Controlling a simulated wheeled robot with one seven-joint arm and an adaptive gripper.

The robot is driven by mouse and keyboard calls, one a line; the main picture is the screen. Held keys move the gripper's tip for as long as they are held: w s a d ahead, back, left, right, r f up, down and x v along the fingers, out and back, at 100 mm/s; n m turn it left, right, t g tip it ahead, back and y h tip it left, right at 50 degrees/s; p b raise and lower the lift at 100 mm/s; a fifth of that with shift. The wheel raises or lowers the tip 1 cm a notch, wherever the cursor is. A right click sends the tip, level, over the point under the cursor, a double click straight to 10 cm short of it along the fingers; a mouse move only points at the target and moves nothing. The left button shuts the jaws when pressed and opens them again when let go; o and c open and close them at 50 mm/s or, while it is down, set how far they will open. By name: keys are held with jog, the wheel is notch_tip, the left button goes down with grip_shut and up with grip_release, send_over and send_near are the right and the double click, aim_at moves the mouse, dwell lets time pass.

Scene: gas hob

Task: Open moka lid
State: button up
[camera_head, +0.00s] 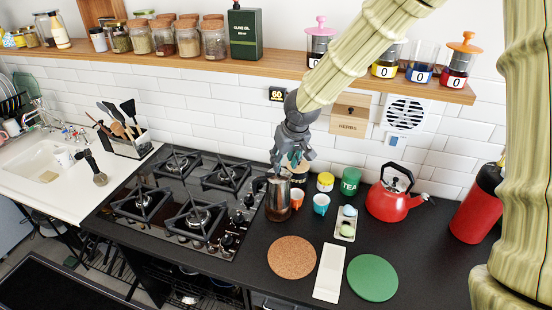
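The moka pot (277,198) is a dark metallic pot standing upright on the black counter, just right of the gas hob. Its top is close under my gripper, and I cannot tell whether its lid is open or shut. My gripper (291,163) points down, above and slightly right of the pot. Its fingers look spread apart, with nothing visible held between them. I cannot tell whether a finger touches the pot.
The gas hob (176,207) lies to the left. A coffee canister (299,176), orange cup (297,198), blue cup (321,204), green tea tin (350,181) and red kettle (392,197) stand close on the right. A cork mat (292,257) lies in front. A wooden shelf (270,66) runs above.

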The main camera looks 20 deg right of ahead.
jog(key=shift+w+d+f+p, duration=0.15)
jog(key=shift+w+f+p, duration=0.45)
jog(key=shift+w+f, duration=1.05)
jog(key=shift+w+d+f+p, duration=0.1)
jog(key=shift+w+f+p, duration=0.45)
jog(key=shift+w+f, duration=1.1)
jog(key=shift+s+f, duration=0.2)
jog(key=shift+s, duration=0.05)
grip_shut()
